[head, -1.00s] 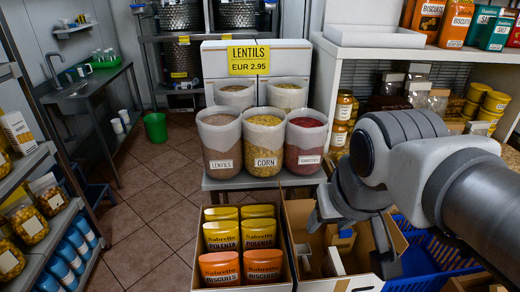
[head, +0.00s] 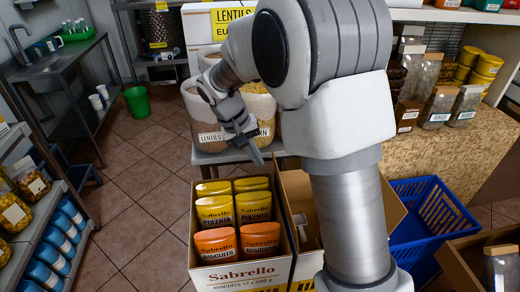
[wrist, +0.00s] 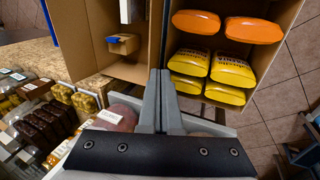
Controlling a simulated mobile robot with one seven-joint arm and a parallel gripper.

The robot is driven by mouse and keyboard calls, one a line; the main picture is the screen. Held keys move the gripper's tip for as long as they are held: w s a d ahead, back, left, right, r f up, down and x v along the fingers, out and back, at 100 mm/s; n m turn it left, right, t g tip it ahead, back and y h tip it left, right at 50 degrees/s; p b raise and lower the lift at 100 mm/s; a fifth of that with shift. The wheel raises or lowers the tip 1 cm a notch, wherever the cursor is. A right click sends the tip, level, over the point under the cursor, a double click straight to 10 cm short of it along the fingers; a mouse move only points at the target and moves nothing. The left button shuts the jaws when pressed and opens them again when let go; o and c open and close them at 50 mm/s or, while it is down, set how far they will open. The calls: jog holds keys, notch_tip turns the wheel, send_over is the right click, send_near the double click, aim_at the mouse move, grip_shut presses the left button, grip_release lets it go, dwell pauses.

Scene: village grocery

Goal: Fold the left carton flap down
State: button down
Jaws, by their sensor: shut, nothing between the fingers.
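The open brown carton (head: 300,186) stands right of the tin carton, partly hidden behind my arm in the head view. The wrist view shows its inside (wrist: 110,25) with a small cardboard box (wrist: 124,44) in it. A narrow upright strip (wrist: 159,35) stands between the two cartons; I cannot tell whether it is the left flap or a wall. My gripper (head: 256,158) is shut and empty, pointing down above the back of the cartons. Its closed fingers (wrist: 159,72) appear near that strip in the wrist view; contact cannot be told.
Lentil and corn tubs (head: 205,125) stand on a bench behind. A blue crate (head: 430,215) is at the right. A shelf of jars (head: 25,255) is at the left. Tiled floor (head: 130,210) is free between.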

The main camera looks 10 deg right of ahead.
jog(key=w+a+f, duration=0.2)
jog(key=w+f, duration=0.1)
jog(key=f, duration=0.2)
jog(key=d+f, duration=0.8)
jog(key=f, duration=0.1)
jog(key=shift+w+f+h+b, duration=0.2)
jog(key=shift+h+b, duration=0.1)
jog(key=shift+h, duration=0.1)
jog(key=shift+r, duration=0.1)
